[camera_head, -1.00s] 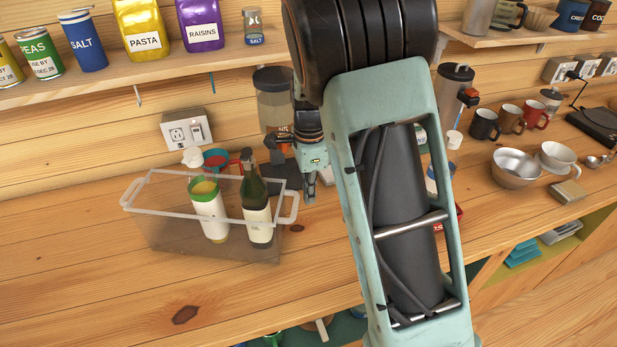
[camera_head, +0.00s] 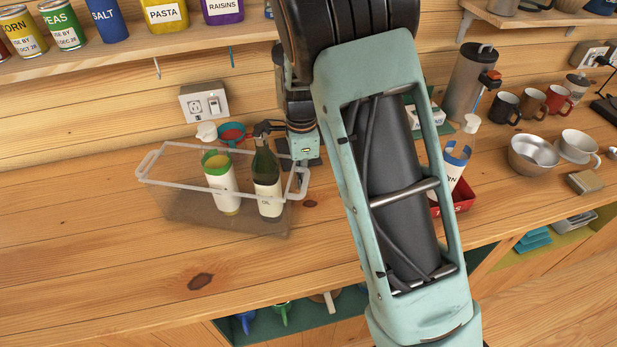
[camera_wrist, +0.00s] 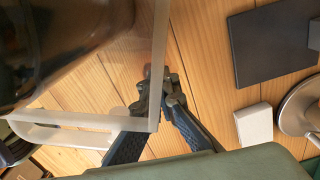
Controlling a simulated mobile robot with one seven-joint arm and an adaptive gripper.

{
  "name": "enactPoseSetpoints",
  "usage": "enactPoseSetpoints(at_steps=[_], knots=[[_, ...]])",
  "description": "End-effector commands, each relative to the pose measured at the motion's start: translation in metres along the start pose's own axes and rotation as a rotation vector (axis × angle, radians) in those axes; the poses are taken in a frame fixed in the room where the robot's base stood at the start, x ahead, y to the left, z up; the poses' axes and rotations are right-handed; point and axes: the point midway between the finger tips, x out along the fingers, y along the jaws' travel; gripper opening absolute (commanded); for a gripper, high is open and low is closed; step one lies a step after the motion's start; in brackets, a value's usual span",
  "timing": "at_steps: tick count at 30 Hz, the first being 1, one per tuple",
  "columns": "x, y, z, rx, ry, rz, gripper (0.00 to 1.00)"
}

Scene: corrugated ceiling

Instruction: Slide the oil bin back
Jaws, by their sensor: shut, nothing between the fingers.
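The oil bin (camera_head: 180,210) is a clear, open container with a pale rim and end handles on the wooden counter. My gripper (camera_head: 302,180) is shut and empty, pointing down at the bin's right end, by the right handle.
A wall outlet (camera_head: 206,102) and a teal-and-red cup (camera_head: 232,134) are behind the bin. A red tray (camera_head: 460,197) is to the right, partly behind my arm. A metal bowl (camera_head: 533,154) and mugs stand farther right. The counter left of the bin is clear.

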Motion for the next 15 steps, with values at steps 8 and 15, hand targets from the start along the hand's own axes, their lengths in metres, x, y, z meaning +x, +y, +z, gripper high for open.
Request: enactPoseSetpoints(at_steps=[8, 15], knots=[[-0.0004, 0.0001, 0.0175, -0.003, -0.004, 0.0, 0.0], [-0.0002, -0.0006, 0.012, -0.001, -0.004, 0.0, 0.0]])
